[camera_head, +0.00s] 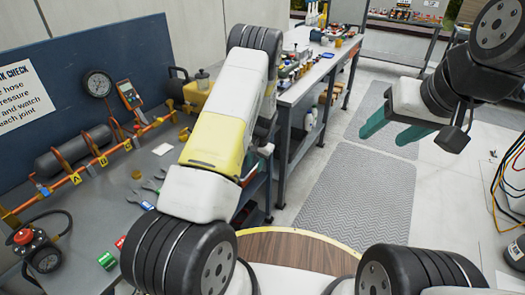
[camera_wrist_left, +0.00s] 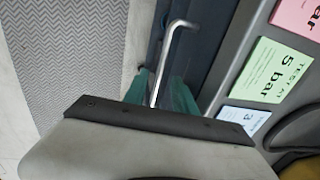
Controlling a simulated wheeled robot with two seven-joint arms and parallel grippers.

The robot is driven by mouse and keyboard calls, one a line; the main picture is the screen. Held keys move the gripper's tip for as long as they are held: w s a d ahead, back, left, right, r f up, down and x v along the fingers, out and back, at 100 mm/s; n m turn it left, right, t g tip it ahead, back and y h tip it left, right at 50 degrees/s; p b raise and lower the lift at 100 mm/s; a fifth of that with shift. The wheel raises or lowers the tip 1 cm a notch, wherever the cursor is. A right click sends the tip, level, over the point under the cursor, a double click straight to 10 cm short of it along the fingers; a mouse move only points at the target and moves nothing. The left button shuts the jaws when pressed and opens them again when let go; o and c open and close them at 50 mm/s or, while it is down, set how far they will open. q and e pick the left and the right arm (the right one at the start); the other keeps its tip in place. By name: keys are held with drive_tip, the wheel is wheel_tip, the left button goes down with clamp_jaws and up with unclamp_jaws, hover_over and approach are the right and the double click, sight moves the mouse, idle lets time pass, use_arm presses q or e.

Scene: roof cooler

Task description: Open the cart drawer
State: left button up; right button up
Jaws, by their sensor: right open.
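In the left wrist view a bent silver bar handle (camera_wrist_left: 168,60) stands out from a dark blue-grey front (camera_wrist_left: 205,50), which looks like the cart drawer's. My left gripper (camera_wrist_left: 160,92) has its teal fingers on either side of the handle. I cannot tell whether they press on it. In the head view my left arm hides most of this gripper and the drawer front; part of the cart (camera_head: 258,190) shows beside the forearm. My right gripper (camera_head: 392,127) is open and empty, raised above the floor mat at the right.
A workbench (camera_head: 155,170) with a gauge, pipe and tools runs along the left. A second bench (camera_head: 300,90) with bottles stands behind the cart. Grey mats (camera_head: 355,190) cover clear floor right of the cart. Cables (camera_head: 512,185) lie at the far right.

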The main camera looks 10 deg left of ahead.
use_arm(q)
drive_tip(key=shift+f, duration=0.2)
drive_tip(key=shift+c, duration=0.4)
clamp_jaws()
idle(1.0)
